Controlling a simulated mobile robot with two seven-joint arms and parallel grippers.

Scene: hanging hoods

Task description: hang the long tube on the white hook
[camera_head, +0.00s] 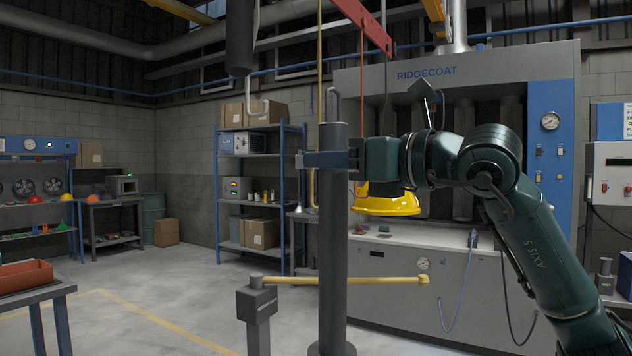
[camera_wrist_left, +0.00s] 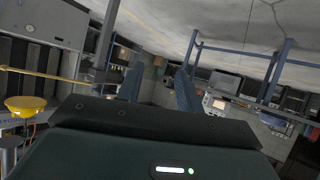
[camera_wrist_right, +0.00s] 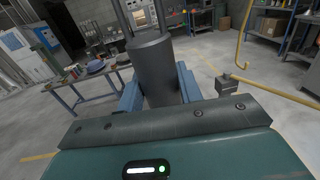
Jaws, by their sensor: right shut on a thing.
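The long tube (camera_head: 333,240) is dark grey, upright, with a thin wire loop (camera_head: 332,103) on top and a wider foot at its lower end. My right gripper (camera_head: 333,160) is shut around its upper part, and the tube (camera_wrist_right: 153,70) stands between the fingers in the right wrist view. The white hook (camera_head: 259,113) hangs below a dark cylinder (camera_head: 239,40), left of the loop. Loop and hook are apart in the picture, at similar picture height; their depth difference is unclear. My left gripper (camera_wrist_left: 158,88) is open and empty, showing only in its wrist view.
A yellow rod (camera_head: 319,60) hangs just behind the tube's top. A yellow hood (camera_head: 388,204) hangs to the right. A post (camera_head: 257,302) carries a horizontal yellow bar (camera_head: 345,281) near the tube's lower part. Shelves (camera_head: 262,188) stand behind; open floor lies left.

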